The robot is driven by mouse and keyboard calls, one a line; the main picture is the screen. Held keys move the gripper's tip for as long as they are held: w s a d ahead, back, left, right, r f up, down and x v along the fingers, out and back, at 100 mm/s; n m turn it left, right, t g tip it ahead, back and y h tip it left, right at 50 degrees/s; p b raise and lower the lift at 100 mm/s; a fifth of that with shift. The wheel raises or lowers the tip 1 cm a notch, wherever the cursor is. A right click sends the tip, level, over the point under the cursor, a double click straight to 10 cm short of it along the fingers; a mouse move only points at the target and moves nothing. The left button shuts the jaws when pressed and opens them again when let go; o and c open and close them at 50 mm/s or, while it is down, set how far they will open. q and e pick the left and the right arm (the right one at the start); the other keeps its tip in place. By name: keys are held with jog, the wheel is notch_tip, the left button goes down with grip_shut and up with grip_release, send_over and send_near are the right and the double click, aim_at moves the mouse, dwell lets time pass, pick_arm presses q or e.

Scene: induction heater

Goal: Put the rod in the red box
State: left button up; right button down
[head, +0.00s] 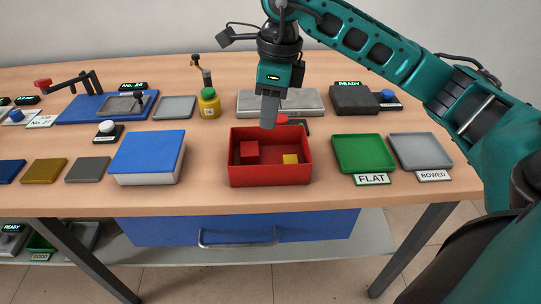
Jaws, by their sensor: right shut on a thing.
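The red box (270,174) is an open tray near the front middle of the table. My right gripper (273,88) points down above the box's back edge. A grey bar (269,112), seemingly the rod, hangs upright from its jaws, its lower end in front of the box's back rim in the picture. The fingertips are hard to tell apart from the bar. My left gripper is out of view.
A blue-topped box (148,153) stands left of the red box. A green FLAT tray (363,153) and a grey BOWED tray (419,150) lie to its right. A yellow jar (209,103) and a grey plate (308,101) stand behind. Bare table lies between the red box and its neighbours.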

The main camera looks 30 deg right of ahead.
notch_tip(320, 180, down, 5)
jog(key=shift+f+b, duration=0.2)
jog(key=shift+b, duration=0.1)
jog(key=shift+f+b, duration=0.4)
jog(key=shift+f, duration=2)
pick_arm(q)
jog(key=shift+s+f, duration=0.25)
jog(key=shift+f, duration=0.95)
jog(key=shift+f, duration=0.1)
pick_arm(e)
jog(key=shift+f, duration=0.2)
jog(key=c, duration=1)
grip_release()
jog(key=shift+r, duration=0.1)
